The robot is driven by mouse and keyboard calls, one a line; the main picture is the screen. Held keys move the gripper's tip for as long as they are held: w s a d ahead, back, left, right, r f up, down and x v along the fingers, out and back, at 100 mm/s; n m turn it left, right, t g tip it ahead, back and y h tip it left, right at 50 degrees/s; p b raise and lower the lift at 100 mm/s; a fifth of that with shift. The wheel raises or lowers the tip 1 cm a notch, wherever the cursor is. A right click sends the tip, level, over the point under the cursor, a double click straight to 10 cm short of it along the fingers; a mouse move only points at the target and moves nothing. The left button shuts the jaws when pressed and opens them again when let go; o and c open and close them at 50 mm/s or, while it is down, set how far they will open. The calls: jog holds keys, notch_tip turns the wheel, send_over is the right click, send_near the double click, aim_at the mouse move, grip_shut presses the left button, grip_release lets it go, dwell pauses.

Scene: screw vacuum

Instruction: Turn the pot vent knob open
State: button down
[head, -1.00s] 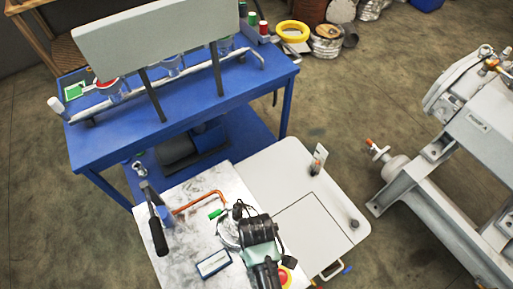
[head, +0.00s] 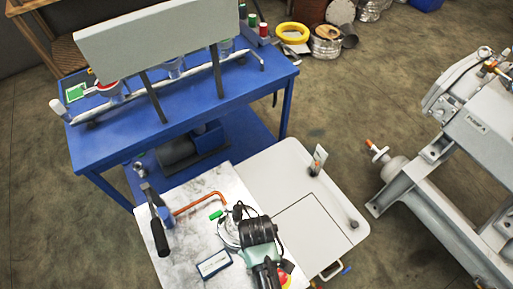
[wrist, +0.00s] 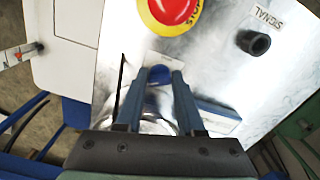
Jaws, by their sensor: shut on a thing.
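In the wrist view, my gripper (wrist: 160,84) is shut on a small blue knob (wrist: 158,74), which sits between the two fingertips. The fingers reach down to a shiny metal surface, and they hide the knob's sides and the part below it. I cannot read the knob's angle. In the head view, my arm hangs over the silver pot (head: 229,233) on the marbled panel and hides its right side. The fingertips and the knob are hidden there.
A red stop button (wrist: 174,10) on a yellow ring and a black knob labelled SIGNAL (wrist: 254,42) are close by. An orange pipe (head: 200,202), a black-handled lever (head: 157,232) and a green piece (head: 216,215) are near the pot. A blue bench (head: 180,105) stands behind.

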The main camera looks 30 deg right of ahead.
jog(key=m+p, duration=0.2)
jog(key=m, duration=0.1)
jog(key=shift+r, duration=0.15)
jog(key=shift+m+p, duration=0.65)
jog(key=shift+m, duration=0.85)
jog(key=c, duration=0.5)
grip_release()
jog(key=shift+c, duration=0.2)
notch_tip(320, 180, up, 13)
